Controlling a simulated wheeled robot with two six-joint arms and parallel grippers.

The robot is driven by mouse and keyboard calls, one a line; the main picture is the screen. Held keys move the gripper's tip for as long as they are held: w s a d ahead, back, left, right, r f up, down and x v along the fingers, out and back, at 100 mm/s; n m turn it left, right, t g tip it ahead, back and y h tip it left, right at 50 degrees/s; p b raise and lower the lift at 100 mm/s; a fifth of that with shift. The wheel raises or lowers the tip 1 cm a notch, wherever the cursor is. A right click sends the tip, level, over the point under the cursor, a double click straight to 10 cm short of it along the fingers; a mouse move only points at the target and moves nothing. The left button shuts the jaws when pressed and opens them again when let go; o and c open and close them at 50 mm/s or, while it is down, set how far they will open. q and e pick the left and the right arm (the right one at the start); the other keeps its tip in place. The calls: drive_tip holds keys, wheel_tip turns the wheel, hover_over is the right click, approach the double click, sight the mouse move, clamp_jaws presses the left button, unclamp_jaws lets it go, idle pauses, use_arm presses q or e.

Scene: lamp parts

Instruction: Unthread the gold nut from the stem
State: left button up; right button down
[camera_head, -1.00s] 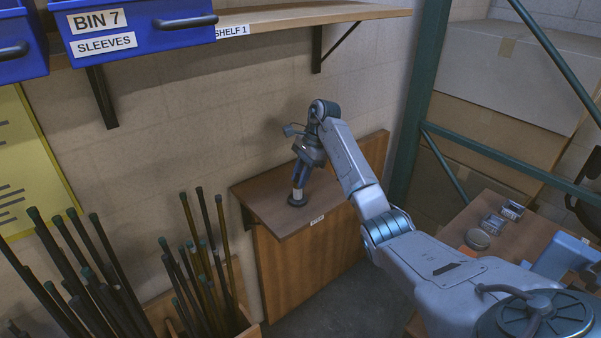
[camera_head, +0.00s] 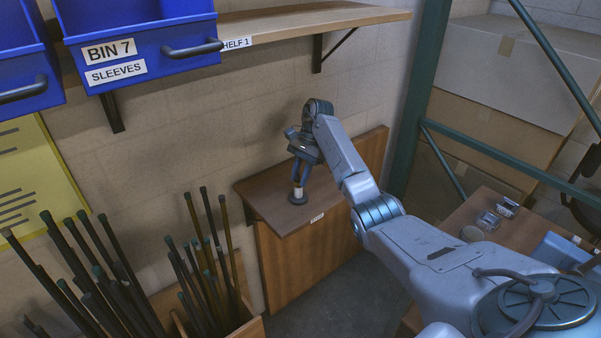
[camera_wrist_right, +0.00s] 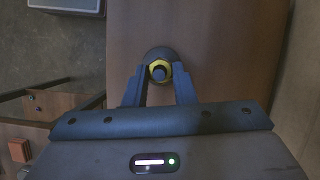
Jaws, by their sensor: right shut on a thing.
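The gold nut (camera_wrist_right: 159,69) shows in the right wrist view as a yellow ring around the dark end of the stem (camera_wrist_right: 159,73). My right gripper (camera_wrist_right: 159,78) is shut on the nut, with one finger on each side of it. In the head view my right gripper (camera_head: 300,178) points down over the stem's round dark base (camera_head: 298,198), which stands upright on a small brown wall table. A pale piece of the stem (camera_head: 298,191) shows just above the base; the nut is hidden there by the fingers. My left gripper is out of view.
A blue bin marked BIN 7 (camera_head: 120,75) hangs at the wooden shelf (camera_head: 290,20) above. Dark rods (camera_head: 215,270) stand in a box at the lower left. A green rack post (camera_head: 410,120) and a side table (camera_head: 500,230) are at the right.

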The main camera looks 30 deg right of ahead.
drive_tip(key=shift+r, duration=0.15)
drive_tip(key=shift+w+r+n+p, duration=0.1)
drive_tip(key=shift+n+p, duration=0.4)
drive_tip(key=shift+p, duration=0.05)
drive_tip(key=shift+w+a+n+g+p, duration=0.1)
drive_tip(key=shift+n+g+p, duration=0.5)
drive_tip(key=shift+n+p, duration=0.45)
drive_tip(key=shift+w+n+g+h, duration=0.1)
drive_tip(key=shift+n+g+h, duration=0.3)
drive_tip(key=shift+n, duration=0.85)
drive_tip(key=shift+n+h, duration=0.3)
drive_tip(key=shift+n, duration=0.4)
drive_tip(key=c, duration=1.3)
unclamp_jaws()
